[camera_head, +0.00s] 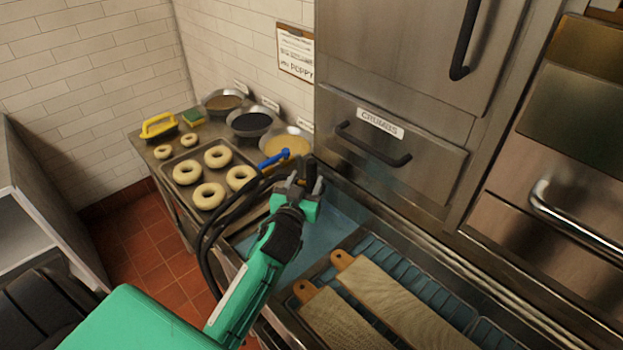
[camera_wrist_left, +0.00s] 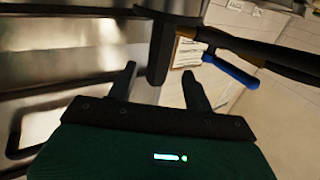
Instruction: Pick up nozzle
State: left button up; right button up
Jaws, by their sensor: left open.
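The nozzle is a dark sprayer with a blue lever (camera_head: 274,159), which shows in the head view just left of my left gripper. My left gripper (camera_head: 308,180) is raised over the sink area. In the left wrist view the nozzle's dark body and blue lever (camera_wrist_left: 231,72) lie at the upper right. A dark vertical part below a round dark piece stands ahead, between the two spread fingers (camera_wrist_left: 160,88). I cannot tell whether the fingers touch it. My right gripper is not in view.
Bagels lie on a tray (camera_head: 165,176) beside several bowls of toppings (camera_head: 250,120). A yellow-handled tool (camera_head: 158,125) is at the back left. Wooden boards (camera_head: 395,305) lie on the blue rack. A steel cabinet with a "CRUMBS" drawer (camera_head: 425,170) stands close on the right.

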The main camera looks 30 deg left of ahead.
aim_at(310, 173)
pick_arm(q)
jog(key=p+x, duration=0.2)
jog(key=x, duration=0.2)
jog(key=shift+w+d+r, duration=0.1)
jog(key=shift+w+r, duration=0.05)
jog(key=shift+w, duration=0.35)
grip_shut()
notch_tip(310, 173, up, 11)
jog(key=shift+r+p, duration=0.35)
jog(key=shift+r, duration=0.15)
